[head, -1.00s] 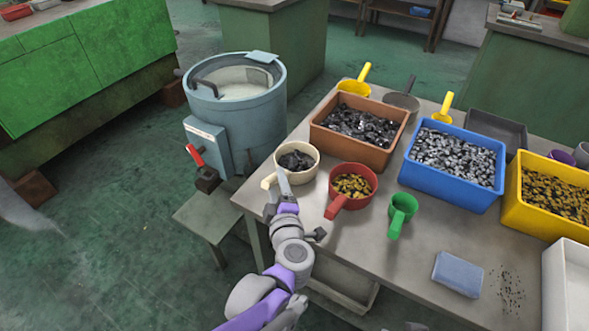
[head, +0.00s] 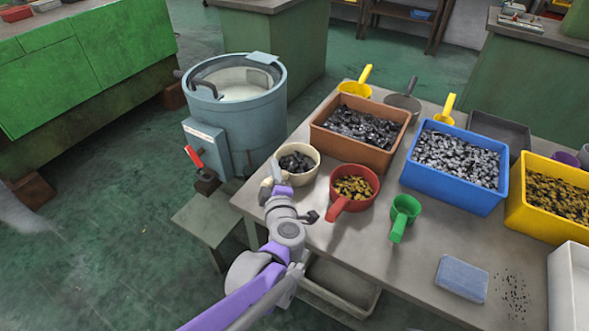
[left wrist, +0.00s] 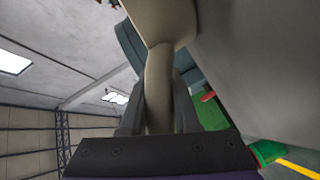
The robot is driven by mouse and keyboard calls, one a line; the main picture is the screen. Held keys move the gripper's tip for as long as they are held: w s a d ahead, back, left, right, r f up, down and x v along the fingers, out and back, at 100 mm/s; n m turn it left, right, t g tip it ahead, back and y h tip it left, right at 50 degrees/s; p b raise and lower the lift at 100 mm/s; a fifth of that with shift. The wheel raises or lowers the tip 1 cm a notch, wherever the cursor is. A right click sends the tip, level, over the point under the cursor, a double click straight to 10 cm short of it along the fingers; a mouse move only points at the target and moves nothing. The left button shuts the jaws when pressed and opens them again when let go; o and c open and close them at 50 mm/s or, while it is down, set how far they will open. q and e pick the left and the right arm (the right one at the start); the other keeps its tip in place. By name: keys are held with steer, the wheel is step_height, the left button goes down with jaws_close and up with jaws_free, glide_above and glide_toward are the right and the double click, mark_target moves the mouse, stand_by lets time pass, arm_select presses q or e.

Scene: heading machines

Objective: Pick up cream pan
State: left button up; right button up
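The cream pan (head: 297,173) stands upright at the table's near left corner in the head view, with dark small parts in it. Its handle (head: 265,192) points toward the lower left. My left gripper (head: 275,172) is at this handle, beside the pan. In the left wrist view the cream handle (left wrist: 158,88) runs down between the two dark fingers (left wrist: 158,115), one on each side of it. The fingers are close to the handle; I cannot tell whether they press on it. The pan's underside or wall fills the top there. My right gripper is not in view.
A red pan (head: 354,188) and a green scoop (head: 403,212) stand to the right. Brown (head: 345,150), blue (head: 450,188) and yellow (head: 540,223) bins hold small parts. A blue-grey machine drum (head: 238,118) with a red-handled lever (head: 194,157) stands to the left.

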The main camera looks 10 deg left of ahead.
arm_select(q)
jaws_close()
steer(key=shift+r, duration=0.1)
step_height(320, 180, up, 10)
steer(key=p, duration=0.3)
stand_by(1.2)
